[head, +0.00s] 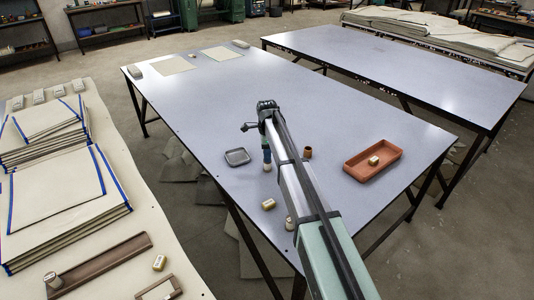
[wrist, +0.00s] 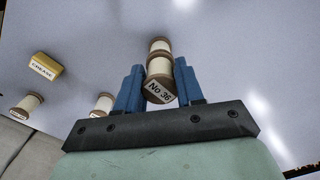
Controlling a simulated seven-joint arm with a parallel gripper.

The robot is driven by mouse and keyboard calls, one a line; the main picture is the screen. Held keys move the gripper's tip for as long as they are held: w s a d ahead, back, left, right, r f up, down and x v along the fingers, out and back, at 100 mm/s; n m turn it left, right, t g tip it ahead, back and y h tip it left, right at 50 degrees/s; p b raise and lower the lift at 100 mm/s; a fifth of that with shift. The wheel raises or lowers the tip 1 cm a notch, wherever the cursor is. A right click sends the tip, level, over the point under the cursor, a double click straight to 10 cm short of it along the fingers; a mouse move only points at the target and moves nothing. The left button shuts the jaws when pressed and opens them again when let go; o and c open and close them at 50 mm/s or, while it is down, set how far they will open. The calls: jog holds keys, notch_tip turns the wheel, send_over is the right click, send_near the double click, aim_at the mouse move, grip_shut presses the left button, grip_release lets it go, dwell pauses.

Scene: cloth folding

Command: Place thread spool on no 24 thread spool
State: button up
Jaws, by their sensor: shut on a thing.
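In the wrist view my gripper (wrist: 160,85) has its blue fingers closed on either side of a cream thread spool with wooden ends, labelled "No 36" (wrist: 159,91). A second cream spool (wrist: 159,46) shows just beyond the held one, in line with it. I cannot tell whether they touch, and no number shows on it. In the head view my gripper (head: 267,154) is low over the near table, with a pale spool (head: 267,168) at its fingertips. No "No 24" label is readable.
A yellow labelled block (wrist: 45,65) also shows in the head view (head: 268,204), near a spool (head: 289,223) beside my arm. A grey dish (head: 237,157) is left of my gripper. A brown cup (head: 308,153) and terracotta tray (head: 361,171) are right. The table's far half is mostly clear.

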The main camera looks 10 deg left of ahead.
jog(key=shift+f, duration=0.1)
jog(key=o, duration=1)
notch_tip(320, 180, up, 12)
jog(key=shift+r, duration=0.15)
